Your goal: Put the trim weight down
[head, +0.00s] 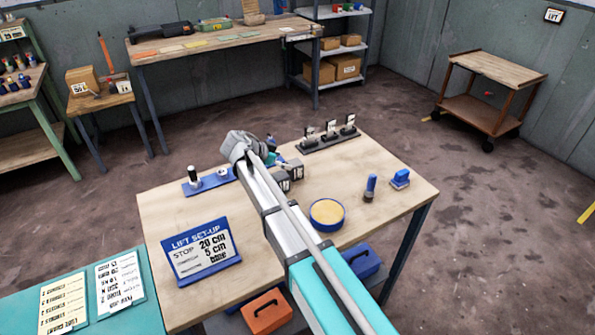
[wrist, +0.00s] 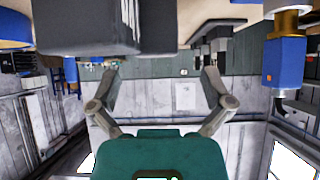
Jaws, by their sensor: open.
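Two dark grey blocks with white number labels, which look like trim weights, are on the wooden table (head: 380,180) beside my arm; the nearer block (head: 283,184) is partly covered by the arm. A large grey block (wrist: 112,25) fills the upper left of the wrist view, very close to the camera. My gripper (wrist: 161,72) has its fingers spread wide with nothing between them. The block lies to the side of the fingers, not between them. In the head view the gripper is mostly hidden behind my wrist, so its height over the table is unclear.
A black rack (head: 330,142) with several tagged pieces stands at the table's back. A blue round dish (head: 327,213), a blue-handled tool (head: 370,188) and a blue block (head: 400,177) stand right. The lift set-up sign (head: 201,252) is front left.

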